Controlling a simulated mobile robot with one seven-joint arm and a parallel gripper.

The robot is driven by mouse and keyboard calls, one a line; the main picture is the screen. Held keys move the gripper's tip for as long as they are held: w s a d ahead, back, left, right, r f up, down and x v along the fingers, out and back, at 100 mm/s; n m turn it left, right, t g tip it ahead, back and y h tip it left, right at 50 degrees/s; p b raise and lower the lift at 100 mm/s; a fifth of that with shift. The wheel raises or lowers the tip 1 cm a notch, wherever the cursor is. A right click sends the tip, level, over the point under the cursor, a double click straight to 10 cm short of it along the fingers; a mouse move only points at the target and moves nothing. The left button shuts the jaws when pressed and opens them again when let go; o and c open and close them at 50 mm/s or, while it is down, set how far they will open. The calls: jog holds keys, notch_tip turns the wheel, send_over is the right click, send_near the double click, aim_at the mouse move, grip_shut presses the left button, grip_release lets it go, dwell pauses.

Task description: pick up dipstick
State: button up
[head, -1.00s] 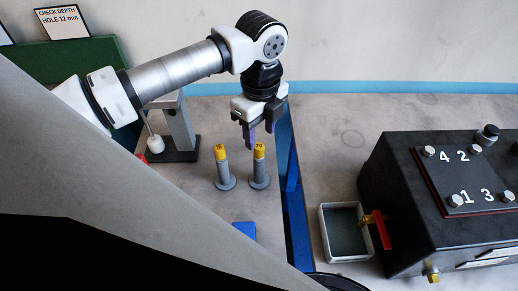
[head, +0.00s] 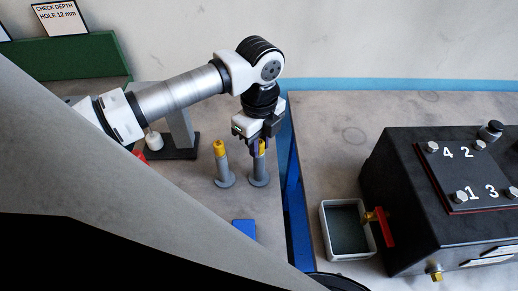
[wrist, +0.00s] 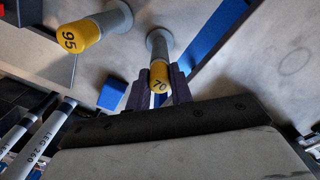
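No thing in view is marked as a dipstick, and I cannot tell for sure which one it is. A grey post with a yellow top marked 70 (head: 259,174) stands upright on the left table; it also shows in the wrist view (wrist: 160,78). My gripper (head: 258,150) points down over this post. In the wrist view its dark fingers (wrist: 159,90) are apart, one on each side of the yellow top. Contact is not clear. A similar post marked 95 (wrist: 78,38) stands just left of it, apart from the fingers (head: 223,168).
A blue block (head: 243,230) lies in front of the posts. A dark stand (head: 180,140) is behind left. A blue strip (head: 292,195) runs along the table's right edge. Farther right are a white-rimmed tray (head: 326,236) and a black housing (head: 415,235) with numbered bolts.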

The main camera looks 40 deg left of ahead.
grip_shut()
jog(key=shift+r, duration=0.15)
